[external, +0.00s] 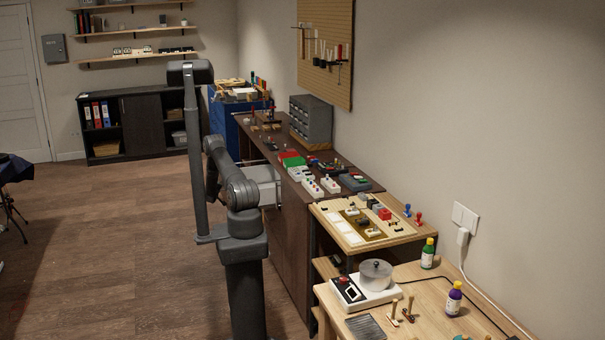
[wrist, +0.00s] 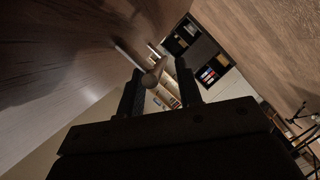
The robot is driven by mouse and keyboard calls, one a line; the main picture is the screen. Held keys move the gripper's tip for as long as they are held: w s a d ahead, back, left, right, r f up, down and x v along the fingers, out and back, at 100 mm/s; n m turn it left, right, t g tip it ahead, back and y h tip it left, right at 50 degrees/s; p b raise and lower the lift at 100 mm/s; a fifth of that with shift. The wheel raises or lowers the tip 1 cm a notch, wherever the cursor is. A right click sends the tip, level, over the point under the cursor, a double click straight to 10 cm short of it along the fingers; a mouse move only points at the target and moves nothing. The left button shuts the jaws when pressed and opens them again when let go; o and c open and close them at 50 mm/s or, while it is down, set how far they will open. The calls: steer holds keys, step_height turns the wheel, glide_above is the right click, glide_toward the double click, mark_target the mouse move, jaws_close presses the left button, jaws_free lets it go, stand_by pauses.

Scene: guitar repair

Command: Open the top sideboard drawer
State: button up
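The dark brown sideboard (external: 286,235) stands along the right wall, with its front partly hidden behind my arm. In the wrist view, its brown front (wrist: 60,55) fills the upper left. A pale bar handle (wrist: 125,52) stands out from that front, and a rounded end of it shows between my fingers. My gripper (wrist: 160,70) has its two dark fingers apart, with the handle end closer to the left finger. Contact cannot be made out. In the external view my gripper is not clearly distinguishable beside the sideboard front. I cannot tell which drawer the handle belongs to.
Several small pedals, one a red and green block (external: 291,159), and a grey parts cabinet (external: 311,122) stand on the sideboard top. A wooden bench (external: 480,290) with bottles and a round-lidded device is at front right. The floor (external: 110,240) to the left is clear.

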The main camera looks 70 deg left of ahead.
steer(key=v, duration=1.6)
steer(key=shift+r, duration=0.1)
steer(key=x, duration=1.7)
steer(key=shift+a, duration=0.1)
steer(key=v, duration=1.7)
